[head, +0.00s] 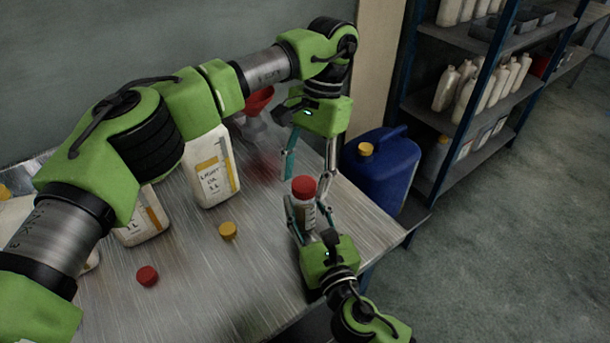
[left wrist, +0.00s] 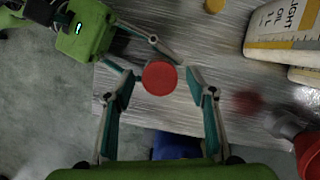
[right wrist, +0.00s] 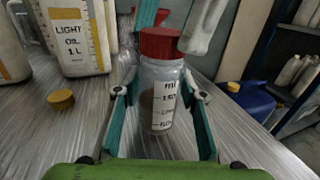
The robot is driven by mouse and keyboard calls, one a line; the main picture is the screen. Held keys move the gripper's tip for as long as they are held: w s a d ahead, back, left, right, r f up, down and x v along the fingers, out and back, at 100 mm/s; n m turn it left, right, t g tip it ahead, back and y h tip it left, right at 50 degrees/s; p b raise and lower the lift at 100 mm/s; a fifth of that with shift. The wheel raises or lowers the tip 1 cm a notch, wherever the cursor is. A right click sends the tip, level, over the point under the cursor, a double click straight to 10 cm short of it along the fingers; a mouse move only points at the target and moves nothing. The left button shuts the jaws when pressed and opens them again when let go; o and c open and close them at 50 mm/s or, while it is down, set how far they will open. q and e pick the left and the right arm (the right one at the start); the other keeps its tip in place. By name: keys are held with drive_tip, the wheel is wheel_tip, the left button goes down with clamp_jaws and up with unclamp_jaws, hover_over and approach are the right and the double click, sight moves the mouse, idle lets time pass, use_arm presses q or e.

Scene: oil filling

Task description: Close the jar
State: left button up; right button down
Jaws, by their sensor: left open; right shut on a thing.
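The jar (right wrist: 162,95) is a small clear vessel with a white graduated label and some dark content low down. A red lid (right wrist: 160,43) sits on its top, and it also shows in the head view (head: 303,187). My right gripper (head: 311,222) is shut around the jar's body, which stands upright at the table's right side. My left gripper (head: 310,165) points down above the jar. In the left wrist view its open fingers (left wrist: 160,80) are on either side of the red lid (left wrist: 159,78), with gaps. I cannot tell whether the lid is screwed tight.
A yellow cap (head: 228,230) and another red cap (head: 147,275) lie on the metal table (head: 215,290). Light oil bottles (head: 211,170) and a red funnel (head: 259,100) stand behind. A blue canister (head: 383,170) is right of the jar, before a shelf (head: 470,100).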

use_arm(q)
wheel_tip(320, 180, up, 4)
drive_tip(key=shift+r, duration=0.15)
drive_tip(key=shift+c, duration=0.4)
